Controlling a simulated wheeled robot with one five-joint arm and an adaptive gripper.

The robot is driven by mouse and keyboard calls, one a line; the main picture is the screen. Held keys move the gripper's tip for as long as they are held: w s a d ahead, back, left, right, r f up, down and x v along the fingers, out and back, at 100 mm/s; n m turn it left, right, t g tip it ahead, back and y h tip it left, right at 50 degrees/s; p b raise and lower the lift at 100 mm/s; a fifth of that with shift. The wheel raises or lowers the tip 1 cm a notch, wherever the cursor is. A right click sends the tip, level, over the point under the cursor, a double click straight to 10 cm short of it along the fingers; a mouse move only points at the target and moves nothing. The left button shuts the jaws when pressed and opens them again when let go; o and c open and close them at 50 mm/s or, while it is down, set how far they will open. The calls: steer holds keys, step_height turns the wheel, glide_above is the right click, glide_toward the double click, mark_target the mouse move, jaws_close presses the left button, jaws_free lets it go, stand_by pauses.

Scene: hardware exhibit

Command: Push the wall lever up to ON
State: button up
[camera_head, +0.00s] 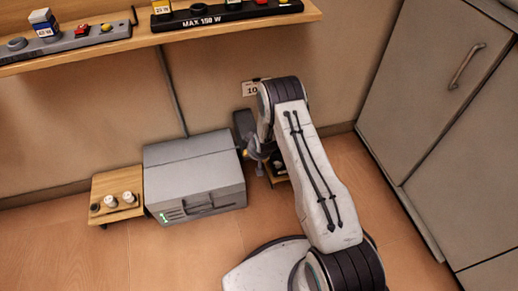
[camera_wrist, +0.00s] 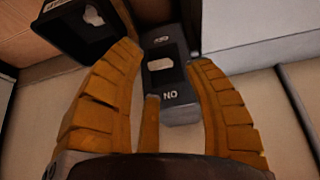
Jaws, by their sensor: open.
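The dark wall lever box (camera_head: 243,122) is on the wall behind the grey cabinet's right end, partly hidden by my arm. In the wrist view, the box (camera_wrist: 172,104) sits beyond and between my fingers, turned upside down, so its ON label reads as "NO". A pale patch shows on its dark face; I cannot clearly make out the lever or its position. My gripper (camera_head: 256,153) is low, just in front of the box. In the wrist view, my gripper (camera_wrist: 165,56) is open, with orange-brown fingers spread either side of the box and a narrower orange piece between them.
A grey cabinet (camera_head: 195,168) stands left of my gripper. A low wooden stand (camera_head: 103,182) with small knobs is further left. A shelf (camera_head: 160,36) with devices runs above. Tall grey doors (camera_head: 435,85) stand at right. A dark open container (camera_wrist: 82,30) is near one finger.

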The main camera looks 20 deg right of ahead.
steer(key=v, duration=0.9)
steer(key=shift+d, duration=0.1)
stand_by(0.3)
